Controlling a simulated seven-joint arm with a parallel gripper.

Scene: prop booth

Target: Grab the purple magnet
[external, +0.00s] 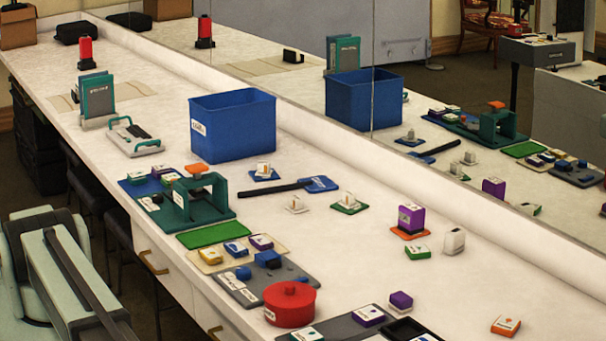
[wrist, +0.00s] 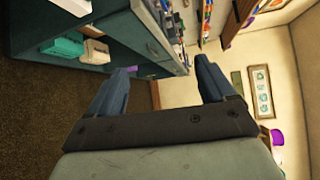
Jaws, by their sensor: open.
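Several purple pieces lie on the white counter, and I cannot tell for sure which is the magnet. A tall purple block (external: 411,218) stands on an orange base at the right. A small purple block (external: 401,300) sits near the dark trays at the front. A purple-and-white block (external: 369,315) lies to its left.
A blue bin (external: 232,128) stands at the back against the mirror, which repeats the objects. A green press (external: 200,195), a red pot (external: 289,304) and a grey board (external: 245,290) crowd the front. The wrist view shows a cabinet (wrist: 140,25) and wall.

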